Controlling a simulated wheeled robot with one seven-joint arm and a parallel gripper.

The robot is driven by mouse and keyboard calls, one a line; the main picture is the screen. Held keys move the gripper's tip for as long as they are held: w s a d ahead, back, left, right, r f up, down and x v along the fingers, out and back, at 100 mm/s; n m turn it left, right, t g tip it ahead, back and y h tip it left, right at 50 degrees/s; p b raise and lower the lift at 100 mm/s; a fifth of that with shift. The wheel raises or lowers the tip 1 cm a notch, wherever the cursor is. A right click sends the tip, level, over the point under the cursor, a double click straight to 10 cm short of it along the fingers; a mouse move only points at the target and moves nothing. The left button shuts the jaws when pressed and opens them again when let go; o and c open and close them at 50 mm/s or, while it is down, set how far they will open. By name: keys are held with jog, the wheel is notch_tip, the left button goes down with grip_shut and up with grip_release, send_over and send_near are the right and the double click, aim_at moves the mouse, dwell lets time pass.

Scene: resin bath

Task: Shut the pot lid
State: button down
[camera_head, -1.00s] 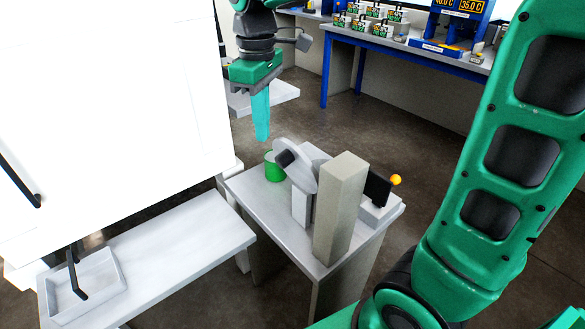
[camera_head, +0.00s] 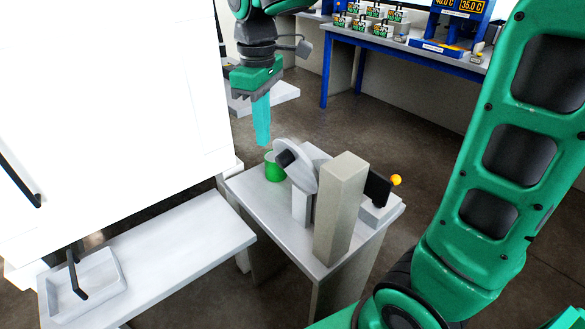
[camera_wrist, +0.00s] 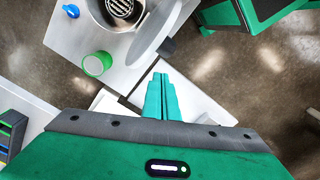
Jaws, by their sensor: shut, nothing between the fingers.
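The pot lid (camera_head: 303,172) is a round grey disc with a dark piece on its face. It stands tilted up, open, on the grey table. In the wrist view the lid (camera_wrist: 155,32) stands steeply beside the round pot opening (camera_wrist: 121,9), which has a dark grille inside and is partly cut off by the frame's top. In the head view the lid hides the opening. My gripper (camera_head: 263,143) has cyan fingers pointing down, above and to the left of the lid and apart from it. In the wrist view its fingertips (camera_wrist: 161,76) are together and empty.
A green cup (camera_head: 273,168) stands left of the lid; it also shows in the wrist view (camera_wrist: 97,65). A tall beige block (camera_head: 340,205) and a box with a yellow knob (camera_head: 396,180) stand to the right. A white bench (camera_head: 180,245) lies front left.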

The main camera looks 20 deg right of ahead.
jog(key=shift+f, duration=2.45)
jog(key=shift+d, duration=0.15)
jog(key=w+d+r, duration=0.2)
jog(key=w+d, duration=0.1)
jog(key=d, duration=0.8)
jog(key=shift+d, duration=0.15)
dwell(0.3)
notch_tip(320, 180, up, 8)
dwell(1.4)
dwell(0.3)
jog(key=s+d+f+m, duration=0.3)
jog(key=s+f+m, duration=0.1)
jog(key=s, duration=0.4)
jog(key=s+d+f+m, duration=0.4)
jog(key=s+f+m, duration=0.1)
jog(key=s, duration=0.4)
jog(key=s+d+f+m, duration=0.3)
jog(key=s+f+m, duration=0.2)
jog(key=s, duration=0.4)
jog(key=shift+s+d+m, duration=0.25)
jog(key=shift+m, duration=0.45)
